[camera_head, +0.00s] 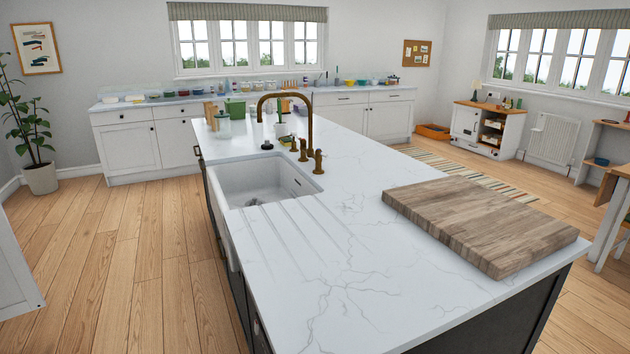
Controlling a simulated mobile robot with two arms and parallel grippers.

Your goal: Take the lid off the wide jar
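A clear jar-like container (222,126) stands near the far left end of the white marble island, beyond the sink. It is small in the picture, and I cannot tell for sure whether it is the wide jar or whether a separate lid sits on it. A green container (236,108) stands just behind it. Neither of my grippers is in view.
The island (330,262) has a white sink (262,180) and a tall brass tap (309,130) in front of the containers. A thick wooden board (480,222) lies at the near right. Wooden floor (150,255) is clear left of the island. Bowls line the back counter.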

